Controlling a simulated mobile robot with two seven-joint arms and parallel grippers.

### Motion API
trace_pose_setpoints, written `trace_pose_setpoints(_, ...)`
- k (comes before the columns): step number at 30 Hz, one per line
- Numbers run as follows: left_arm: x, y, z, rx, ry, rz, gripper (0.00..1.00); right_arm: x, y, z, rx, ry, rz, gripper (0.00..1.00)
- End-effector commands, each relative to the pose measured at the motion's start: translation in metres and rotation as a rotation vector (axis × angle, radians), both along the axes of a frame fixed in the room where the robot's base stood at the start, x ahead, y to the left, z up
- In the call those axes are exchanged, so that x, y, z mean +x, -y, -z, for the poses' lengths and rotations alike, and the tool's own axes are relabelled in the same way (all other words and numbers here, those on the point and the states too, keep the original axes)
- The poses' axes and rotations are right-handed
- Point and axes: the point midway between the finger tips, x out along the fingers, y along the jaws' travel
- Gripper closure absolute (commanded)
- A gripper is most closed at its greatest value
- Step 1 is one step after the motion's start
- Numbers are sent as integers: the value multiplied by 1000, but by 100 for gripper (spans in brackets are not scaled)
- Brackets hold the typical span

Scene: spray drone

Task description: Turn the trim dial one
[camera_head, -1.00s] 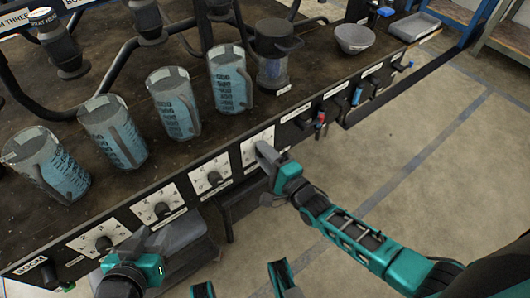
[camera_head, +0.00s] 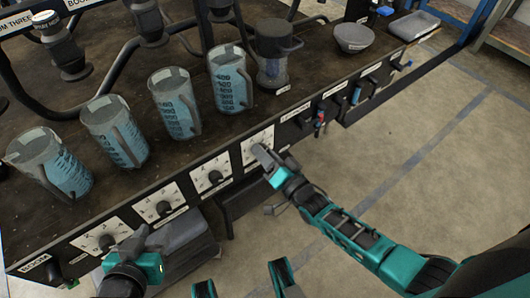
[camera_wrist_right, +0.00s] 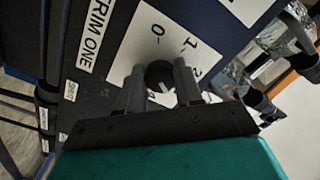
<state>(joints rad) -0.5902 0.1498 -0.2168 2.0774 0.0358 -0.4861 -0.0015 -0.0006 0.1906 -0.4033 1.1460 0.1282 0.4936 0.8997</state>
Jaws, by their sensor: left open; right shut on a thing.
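The trim one dial is a dark round knob (camera_wrist_right: 158,73) on a white number plate (camera_wrist_right: 140,45). The label "TRIM ONE" (camera_wrist_right: 93,36) is beside it in the right wrist view. My right gripper (camera_wrist_right: 158,88) has one finger on each side of the knob and is shut on it. In the head view my right gripper (camera_head: 261,153) covers most of this dial, at the right end of the dial row. The figures 0 and 1 show on the plate; the pointer's setting is unclear. My left gripper (camera_head: 140,240) is open and empty near the leftmost dial plate.
Other dial plates (camera_head: 212,176) line the bench's front edge to the left. Several blue-filled jugs (camera_head: 174,104) and a lidded dark canister (camera_head: 274,55) stand on the bench. A bowl (camera_head: 354,37) is further right. The floor (camera_head: 400,150) to the right is clear.

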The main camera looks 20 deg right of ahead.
Motion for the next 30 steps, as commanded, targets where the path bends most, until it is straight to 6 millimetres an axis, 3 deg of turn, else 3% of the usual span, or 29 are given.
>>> trace_pose_setpoints(9,-1,-1,0,1,-2,-1,57,0,1,1,-112,38,1,96)
trace_pose_setpoints(25,-1,-1,0,2,-3,-2,57,0,1,1,-132,46,1,96)
trace_pose_setpoints(26,-1,-1,0,2,-3,-2,57,0,1,1,-132,46,1,63)
trace_pose_setpoints(30,-1,-1,0,1,-3,-1,57,0,1,1,-131,47,1,50)
